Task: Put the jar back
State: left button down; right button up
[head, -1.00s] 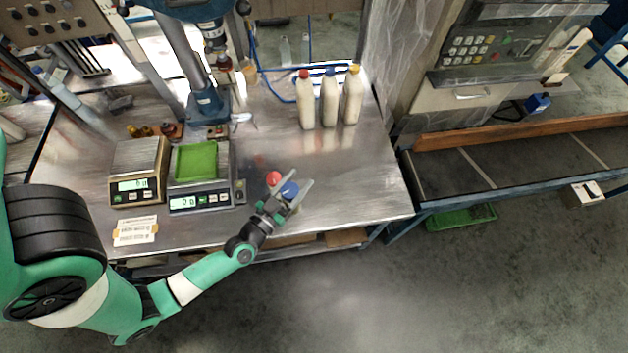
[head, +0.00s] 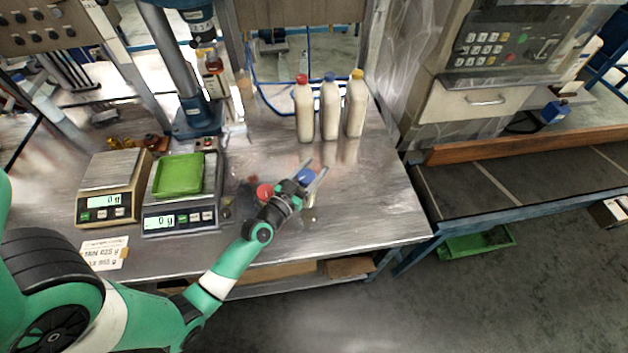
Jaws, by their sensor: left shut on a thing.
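A small jar with a blue lid (head: 306,176) is between the fingers of my left gripper (head: 313,172), which is shut on it. The gripper and wrist hide most of its body. I cannot tell whether its base touches the table. A second small jar with a red lid (head: 265,191) is on the metal table (head: 372,205), to the left of the gripper, close to my left wrist and partly hidden by it. My right gripper is not in view.
Three white bottles with red, blue and yellow caps (head: 330,108) stand behind the gripper. Two scales (head: 108,207) (head: 180,219) stand at left, the right one bearing a green tray (head: 179,175). The table right of the gripper is clear. A conveyor (head: 500,188) lies beyond its right edge.

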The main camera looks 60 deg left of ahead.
pick_arm(q)
jog(key=shift+w+a+f+b, duration=0.15)
jog(key=shift+f+b, duration=0.95)
jog(key=shift+w+a+f+b, duration=0.1)
jog(key=shift+f+b, duration=0.95)
jog(key=shift+c, duration=1)
grip_release()
jog(key=shift+r, duration=0.2)
jog(key=shift+s+d, duration=0.15)
jog(key=shift+s, duration=0.1)
jog(key=b+v, duration=0.3)
jog(key=v, duration=0.8)
jog(key=shift+s, duration=0.2)
